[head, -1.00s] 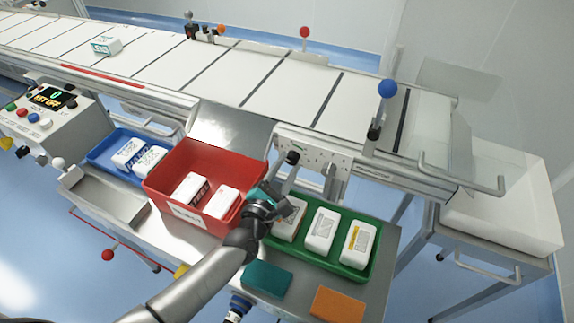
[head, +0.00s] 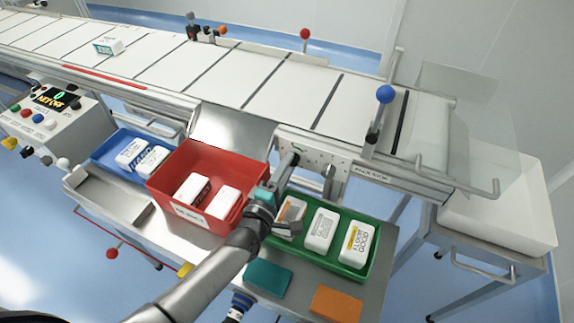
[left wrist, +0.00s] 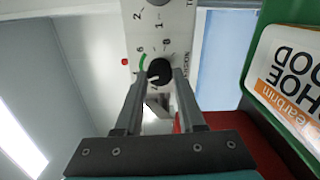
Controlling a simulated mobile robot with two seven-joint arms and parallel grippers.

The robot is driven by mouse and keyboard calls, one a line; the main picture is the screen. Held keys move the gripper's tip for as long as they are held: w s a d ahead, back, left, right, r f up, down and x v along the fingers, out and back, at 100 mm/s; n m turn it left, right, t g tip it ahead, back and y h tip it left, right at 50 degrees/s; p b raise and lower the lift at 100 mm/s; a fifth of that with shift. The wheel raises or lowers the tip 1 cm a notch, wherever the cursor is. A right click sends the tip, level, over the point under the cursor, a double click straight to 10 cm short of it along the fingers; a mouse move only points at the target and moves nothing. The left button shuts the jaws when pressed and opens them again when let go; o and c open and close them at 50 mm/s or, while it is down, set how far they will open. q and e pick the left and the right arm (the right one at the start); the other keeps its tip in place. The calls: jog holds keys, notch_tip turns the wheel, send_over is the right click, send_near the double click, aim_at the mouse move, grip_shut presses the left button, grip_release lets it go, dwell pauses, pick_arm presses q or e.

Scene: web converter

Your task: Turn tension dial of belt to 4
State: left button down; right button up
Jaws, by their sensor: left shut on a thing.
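The tension dial is a small black round knob with a white pointer mark, in the left wrist view (left wrist: 158,71). It sits on a light panel (left wrist: 160,30) with printed numbers and a green arc beside it. In the head view the panel (head: 328,157) is on the belt's near side, and the dial is mostly hidden by my gripper. My left gripper (left wrist: 158,80) is shut on the dial, one finger at each side; it also shows in the head view (head: 290,166). The pointer's exact reading is unclear. My right gripper is not in view.
A green tray (head: 344,264) with white packs lies just right of my left gripper, and a red bin (head: 170,160) is left of it. A blue-ball lever (head: 385,94) stands at the belt's near edge. Teal (head: 268,279) and orange (head: 335,304) blocks lie in front.

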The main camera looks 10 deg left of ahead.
pick_arm(q)
jog(key=shift+m, duration=0.4)
jog(key=c, duration=0.5)
grip_release()
jog(key=s+a+p, duration=0.2)
jog(key=s+a, duration=0.1)
jog(key=s, duration=1.2)
